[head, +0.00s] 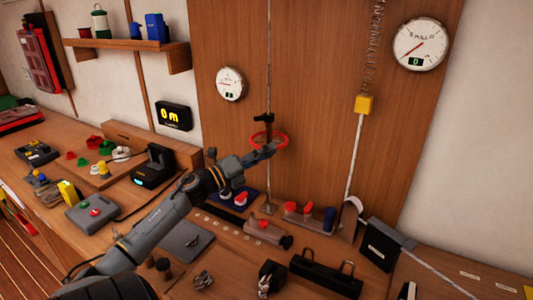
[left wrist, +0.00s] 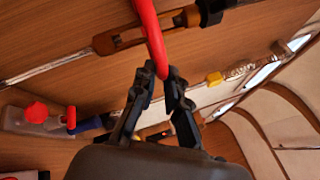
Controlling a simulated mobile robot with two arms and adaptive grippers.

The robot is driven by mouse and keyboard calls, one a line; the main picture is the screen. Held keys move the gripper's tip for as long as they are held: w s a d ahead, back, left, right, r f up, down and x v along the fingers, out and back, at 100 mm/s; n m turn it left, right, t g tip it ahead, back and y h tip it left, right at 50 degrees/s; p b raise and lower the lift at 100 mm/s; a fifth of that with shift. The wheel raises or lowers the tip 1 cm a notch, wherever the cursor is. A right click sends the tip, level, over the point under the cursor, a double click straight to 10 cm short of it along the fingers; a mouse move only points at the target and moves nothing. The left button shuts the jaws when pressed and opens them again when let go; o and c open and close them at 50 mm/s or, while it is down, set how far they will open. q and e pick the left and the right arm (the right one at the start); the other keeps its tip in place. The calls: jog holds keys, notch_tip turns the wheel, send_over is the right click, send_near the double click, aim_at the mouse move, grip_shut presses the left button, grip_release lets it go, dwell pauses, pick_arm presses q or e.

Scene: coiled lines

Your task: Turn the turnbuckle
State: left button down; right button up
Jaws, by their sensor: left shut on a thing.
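The turnbuckle (head: 268,120) hangs upright on a thin vertical line against the wooden panel. A red ring handwheel (head: 257,136) surrounds it. My left gripper (head: 268,150) reaches the front lower edge of the ring in the head view. In the left wrist view the turnbuckle body (left wrist: 125,39) runs along the top, and the two dark fingers of my left gripper (left wrist: 164,78) are closed on the red ring (left wrist: 149,35). My right gripper is in neither view.
Two round gauges, a smaller one (head: 230,83) and a larger one (head: 421,44), hang on the wall. A second line with a yellow block (head: 364,104) runs to the right. Below stands a bench with red-knobbed fittings (head: 297,208) and a black box (head: 381,245).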

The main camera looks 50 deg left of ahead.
pick_arm(q)
jog(key=c, duration=1.4)
grip_release()
jog(key=shift+a+r, duration=0.25)
jog(key=shift+r, duration=0.2)
jog(key=shift+f, duration=0.1)
jog(key=shift+s+f, duration=0.15)
jog(key=shift+f, duration=0.05)
jog(key=v, duration=1.1)
jog(key=shift+s, duration=0.4)
